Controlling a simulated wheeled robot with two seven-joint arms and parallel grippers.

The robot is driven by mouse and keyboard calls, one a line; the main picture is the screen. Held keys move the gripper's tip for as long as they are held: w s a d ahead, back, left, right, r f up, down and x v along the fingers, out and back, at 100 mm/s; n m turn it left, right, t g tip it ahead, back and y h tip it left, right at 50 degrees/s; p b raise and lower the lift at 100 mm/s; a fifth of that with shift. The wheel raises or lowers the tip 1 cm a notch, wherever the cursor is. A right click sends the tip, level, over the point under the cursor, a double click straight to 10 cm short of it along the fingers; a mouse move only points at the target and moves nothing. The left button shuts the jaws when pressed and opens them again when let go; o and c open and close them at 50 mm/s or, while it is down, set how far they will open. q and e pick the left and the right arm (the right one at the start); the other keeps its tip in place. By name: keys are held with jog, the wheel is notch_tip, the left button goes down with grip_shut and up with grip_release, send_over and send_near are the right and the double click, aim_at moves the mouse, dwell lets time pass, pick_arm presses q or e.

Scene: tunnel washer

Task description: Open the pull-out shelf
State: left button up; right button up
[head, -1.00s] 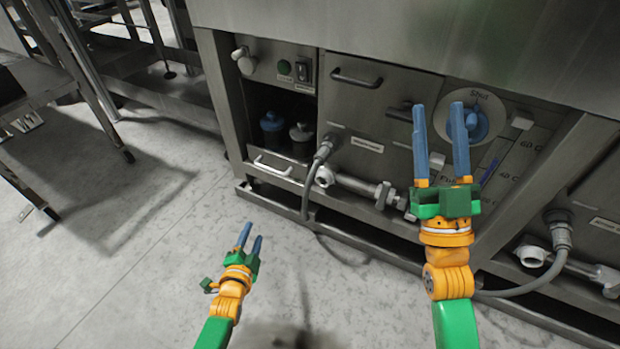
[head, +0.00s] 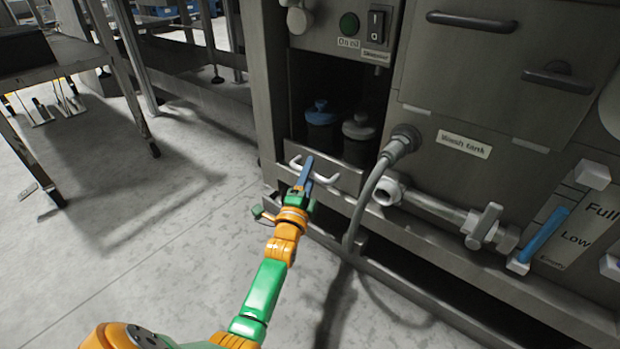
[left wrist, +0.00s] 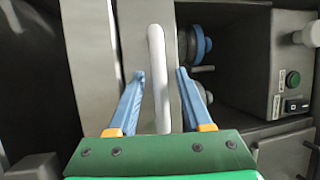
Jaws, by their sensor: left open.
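The pull-out shelf (head: 345,176) is a low metal tray front at the bottom of an open bay in the washer, with a white bar handle (head: 300,174). Two bottles with blue and grey caps stand behind its front. My left gripper (head: 306,172) is at the handle in the head view, covering part of it. In the left wrist view the white handle (left wrist: 156,60) runs between the two blue fingers of my left gripper (left wrist: 160,75). The fingers are open, with gaps to the bar. My right gripper is out of view.
A grey hose (head: 368,195) and a pipe with a valve (head: 440,208) stick out right of the shelf. A control panel with a green button (head: 349,24) is above the bay. Open floor (head: 190,230) lies to the left, with a table (head: 60,70) beyond.

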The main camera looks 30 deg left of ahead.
pick_arm(q)
grip_shut()
dwell(1.4)
